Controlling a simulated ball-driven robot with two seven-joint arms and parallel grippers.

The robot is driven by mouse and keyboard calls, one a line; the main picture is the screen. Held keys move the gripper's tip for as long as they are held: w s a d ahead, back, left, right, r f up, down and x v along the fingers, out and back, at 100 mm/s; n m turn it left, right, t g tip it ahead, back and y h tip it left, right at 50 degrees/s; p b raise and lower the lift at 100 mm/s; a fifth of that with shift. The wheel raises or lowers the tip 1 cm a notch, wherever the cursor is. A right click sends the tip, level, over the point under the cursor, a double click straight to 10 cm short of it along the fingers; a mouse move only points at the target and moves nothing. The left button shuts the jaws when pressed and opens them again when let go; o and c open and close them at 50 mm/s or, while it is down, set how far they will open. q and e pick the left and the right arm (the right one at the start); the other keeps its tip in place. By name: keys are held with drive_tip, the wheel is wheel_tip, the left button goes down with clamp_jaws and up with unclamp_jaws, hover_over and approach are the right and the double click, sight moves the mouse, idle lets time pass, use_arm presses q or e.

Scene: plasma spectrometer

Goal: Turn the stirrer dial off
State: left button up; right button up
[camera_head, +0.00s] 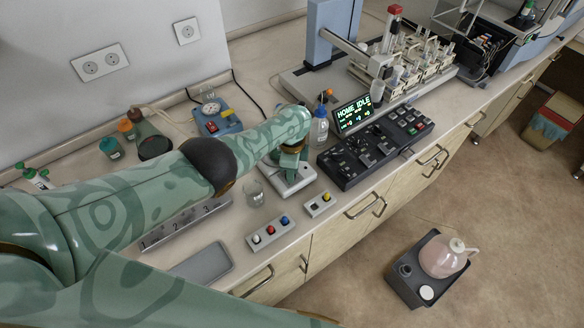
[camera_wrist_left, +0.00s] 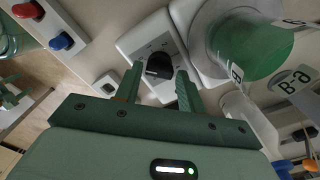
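The stirrer (camera_head: 291,183) is a white flat-bodied unit near the front edge of the bench, partly hidden by my left arm in the head view. In the left wrist view its white front panel (camera_wrist_left: 137,42) carries a black dial (camera_wrist_left: 159,65). My left gripper (camera_wrist_left: 158,77) is open and points at this panel, with one finger on each side of the dial. A gap shows beside the dial; I cannot tell whether either fingertip touches it. My left gripper (camera_head: 290,158) is over the stirrer in the head view. My right gripper is not in view.
A vessel with green contents (camera_wrist_left: 250,48) stands by the panel in the left wrist view. A glass beaker (camera_head: 254,194), a button box (camera_head: 270,232), a smaller box (camera_head: 320,204), a wash bottle (camera_head: 319,128) and a black control panel (camera_head: 370,150) are close by.

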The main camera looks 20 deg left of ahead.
use_arm(q)
wheel_tip(320, 180, up, 16)
drive_tip(key=p, duration=1.1)
drive_tip(key=shift+r, duration=0.15)
